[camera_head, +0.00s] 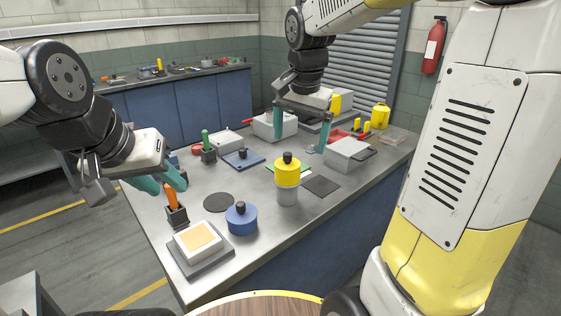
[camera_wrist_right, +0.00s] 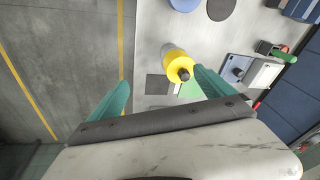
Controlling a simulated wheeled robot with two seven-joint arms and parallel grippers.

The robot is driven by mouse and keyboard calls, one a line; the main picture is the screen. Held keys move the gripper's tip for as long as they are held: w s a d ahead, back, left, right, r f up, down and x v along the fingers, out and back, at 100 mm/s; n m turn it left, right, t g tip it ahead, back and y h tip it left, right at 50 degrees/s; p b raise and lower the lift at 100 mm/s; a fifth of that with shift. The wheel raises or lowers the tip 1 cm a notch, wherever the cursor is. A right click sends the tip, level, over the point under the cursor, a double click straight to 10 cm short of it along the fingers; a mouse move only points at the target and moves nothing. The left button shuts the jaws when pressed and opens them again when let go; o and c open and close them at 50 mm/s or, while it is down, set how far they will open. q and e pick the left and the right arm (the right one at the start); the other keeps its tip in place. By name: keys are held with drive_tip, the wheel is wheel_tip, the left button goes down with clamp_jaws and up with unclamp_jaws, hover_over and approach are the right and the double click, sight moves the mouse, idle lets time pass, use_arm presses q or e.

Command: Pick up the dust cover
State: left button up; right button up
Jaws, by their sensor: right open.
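No label marks the dust cover; two knobbed covers are candidates. A yellow cover (camera_head: 287,173) with a black knob sits upright on a grey cylinder (camera_head: 287,196) near the table's middle. A blue round cover (camera_head: 241,219) with a black knob stands nearer the front edge. My right gripper (camera_head: 302,127) is open and empty, above and behind the yellow cover. In the right wrist view the yellow cover (camera_wrist_right: 178,67) lies beyond and between the spread fingers (camera_wrist_right: 163,96). My left gripper (camera_head: 170,188) is open and seems empty, near an orange-handled tool; its closeness to the tool is unclear.
The orange-handled tool (camera_head: 172,198) stands in a dark holder. A white block with an orange top (camera_head: 197,238) lies front left. A grey box (camera_head: 347,155) and a red tray (camera_head: 342,138) stand at right.

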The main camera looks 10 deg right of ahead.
sight(287, 162)
drive_tip(key=w+f+m, duration=0.1)
drive_tip(key=w+f, duration=0.1)
drive_tip(key=w, duration=0.1)
drive_tip(key=w+a+f+m+g+h, duration=0.1)
drive_tip(key=w, duration=0.1)
drive_tip(key=w+a+f+m, duration=0.1)
drive_tip(key=w+f+m, duration=0.1)
drive_tip(key=w, duration=0.1)
drive_tip(key=shift+w+f+g, duration=0.3)
drive_tip(key=shift+w, duration=0.05)
drive_tip(key=shift+h, duration=0.3)
drive_tip(key=f, duration=0.8)
drive_tip(key=shift+w+d, duration=0.3)
drive_tip(key=shift+r, duration=0.1)
drive_tip(key=shift+c, duration=0.2)
drive_tip(key=c, duration=1.4)
